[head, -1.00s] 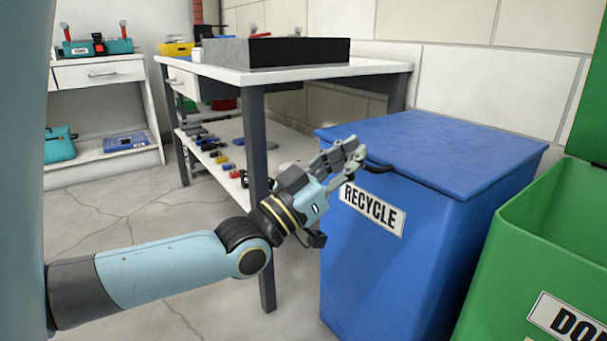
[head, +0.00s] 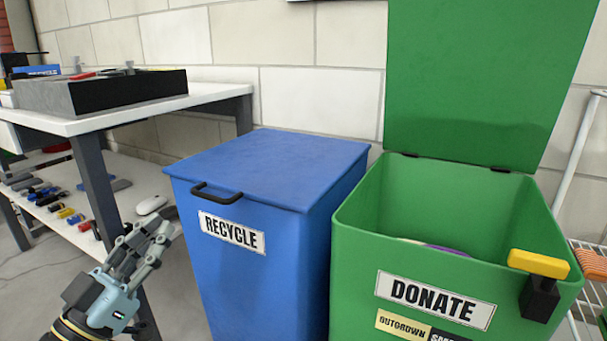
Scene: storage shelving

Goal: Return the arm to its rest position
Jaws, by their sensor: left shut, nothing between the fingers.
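My left gripper (head: 148,243) shows at the lower left of the head view, its fingers pointing up and to the right. It is shut and empty. It is in front of the workbench leg and left of the blue recycle bin (head: 262,275), apart from the bin's handle (head: 216,193). The bin's lid is shut. Most of my left arm is out of the frame below. My right gripper is not in view.
The green donate bin (head: 365,245) stands at the right with its lid (head: 480,80) raised; something purple and white lies inside. A yellow-topped black piece (head: 540,265) is on its front. A workbench (head: 200,95) stands at the left, with several small items on its lower shelf. A wire rack (head: 583,150) is at the far right.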

